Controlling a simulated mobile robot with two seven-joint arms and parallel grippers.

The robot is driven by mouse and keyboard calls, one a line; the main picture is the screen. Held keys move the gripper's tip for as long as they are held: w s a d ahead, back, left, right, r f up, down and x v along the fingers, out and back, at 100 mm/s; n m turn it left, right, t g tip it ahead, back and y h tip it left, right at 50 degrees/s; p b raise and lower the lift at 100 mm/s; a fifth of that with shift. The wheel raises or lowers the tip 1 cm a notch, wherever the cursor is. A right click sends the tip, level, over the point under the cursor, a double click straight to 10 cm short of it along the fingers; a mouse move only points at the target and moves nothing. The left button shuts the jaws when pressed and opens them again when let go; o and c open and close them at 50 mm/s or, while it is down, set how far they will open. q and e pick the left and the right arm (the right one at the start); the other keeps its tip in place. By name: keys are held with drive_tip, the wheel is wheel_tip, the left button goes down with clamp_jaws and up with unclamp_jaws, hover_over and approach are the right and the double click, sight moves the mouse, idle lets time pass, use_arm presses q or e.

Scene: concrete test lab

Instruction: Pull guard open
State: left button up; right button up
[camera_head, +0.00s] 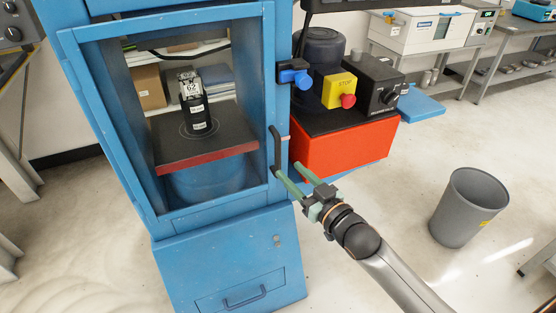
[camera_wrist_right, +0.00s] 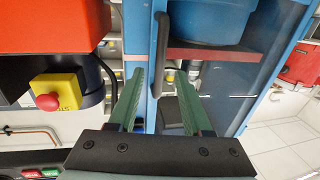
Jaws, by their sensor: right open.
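The guard (camera_head: 268,80) is a blue framed door on the front of the blue machine, and it looks closed. Its black upright handle (camera_head: 276,152) is on the right edge of the frame. My right gripper (camera_head: 289,171) is open, with its green fingertips close to the lower part of the handle. In the right wrist view, the handle (camera_wrist_right: 158,50) shows between the two fingers of my right gripper (camera_wrist_right: 159,72). I cannot tell whether the fingers touch it. My left gripper is not in view.
Behind the guard, a black and silver part (camera_head: 194,105) stands on a dark plate. A blue latch-like piece (camera_head: 294,77) is above the handle. A red cabinet (camera_head: 335,150) with a yellow stop box (camera_head: 339,91) stands right of the machine. A grey bin (camera_head: 468,207) stands on open floor.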

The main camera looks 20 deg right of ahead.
sight(279, 161)
drive_tip(key=x, duration=0.6)
drive_tip(key=shift+w+a, duration=0.15)
drive_tip(key=shift+w, duration=0.1)
clamp_jaws()
idle(1.2)
